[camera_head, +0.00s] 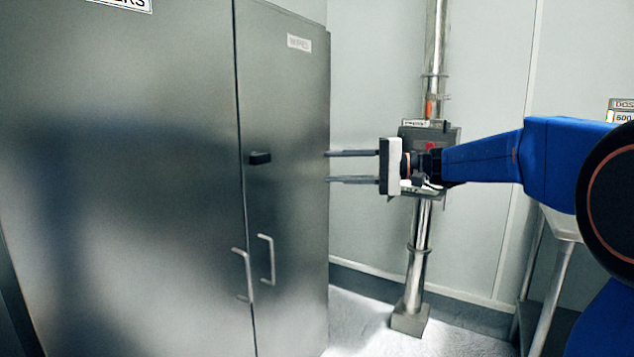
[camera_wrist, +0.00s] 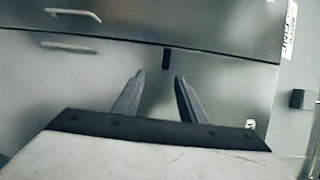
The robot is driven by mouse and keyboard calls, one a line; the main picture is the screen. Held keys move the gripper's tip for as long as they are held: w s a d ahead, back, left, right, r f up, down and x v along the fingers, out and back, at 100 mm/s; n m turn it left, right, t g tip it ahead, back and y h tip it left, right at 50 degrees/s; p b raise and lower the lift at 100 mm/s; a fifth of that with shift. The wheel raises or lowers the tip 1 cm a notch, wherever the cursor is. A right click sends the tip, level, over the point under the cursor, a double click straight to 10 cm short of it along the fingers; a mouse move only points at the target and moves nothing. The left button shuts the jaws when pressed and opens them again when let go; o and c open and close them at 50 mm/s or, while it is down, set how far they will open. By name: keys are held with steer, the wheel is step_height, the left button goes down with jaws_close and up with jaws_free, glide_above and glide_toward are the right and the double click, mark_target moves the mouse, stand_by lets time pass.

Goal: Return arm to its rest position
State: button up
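My gripper (camera_head: 328,167) is in the middle of the head view, at the end of my blue arm, which reaches in from the right. Its two fingers point left, toward the right edge of a tall metal cabinet (camera_head: 288,110). The fingers are spread apart with nothing between them. In the wrist view my gripper (camera_wrist: 158,75) also shows two separate fingers, with the cabinet doors (camera_wrist: 222,88) beyond. I cannot tell the exact gap between the fingertips and the cabinet.
The cabinet has a small black latch (camera_head: 260,158) and two bar handles (camera_head: 267,260); its doors look shut. A steel post (camera_head: 419,240) with a control box (camera_head: 447,190) stands behind my gripper. A metal table (camera_head: 563,222) is at the right. Some floor (camera_head: 365,325) is clear.

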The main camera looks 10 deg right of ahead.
steer(key=s+d+f+g+h, duration=0.1)
steer(key=s+f+h, duration=0.7)
steer(key=s+f, duration=1.05)
steer(key=s+d+f+n+t+h, duration=0.1)
steer(key=s+d+f+n+h, duration=0.2)
steer(key=s+d+f+h, duration=0.6)
steer(key=s+d+f, duration=0.5)
steer(key=s, duration=0.2)
steer(key=shift+s+d, duration=0.15)
steer(key=shift+s, duration=0.25)
